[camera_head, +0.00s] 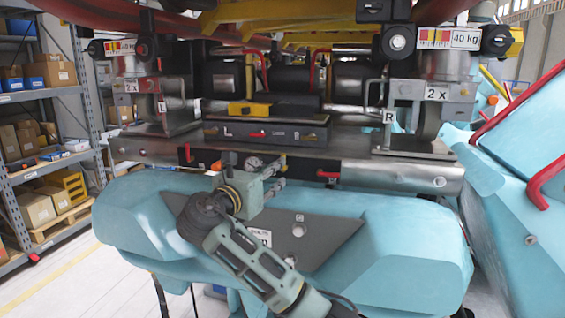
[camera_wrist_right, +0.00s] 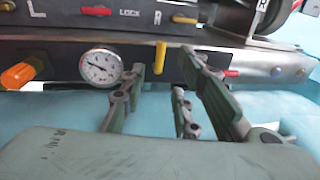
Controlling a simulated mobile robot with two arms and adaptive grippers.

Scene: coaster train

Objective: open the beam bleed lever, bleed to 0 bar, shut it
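The beam (camera_head: 220,153) runs across the front of the machine. A round white gauge (camera_wrist_right: 102,66) is set in its face; its reading is too small to be sure of. It also shows in the head view (camera_head: 253,162), partly behind my gripper. A yellow lever (camera_wrist_right: 159,58) hangs right of the gauge, and a red handle (camera_wrist_right: 231,73) is farther right. I cannot tell from labels which is the bleed lever. My right gripper (camera_wrist_right: 164,68) is open in front of the beam, with the yellow lever between its fingertips in the picture; contact is unclear. My left gripper is not in view.
An orange knob (camera_wrist_right: 18,75) sticks out left of the gauge. Light-blue bodywork (camera_head: 390,240) lies below and close to my arm. Shelves (camera_head: 45,130) stand at left.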

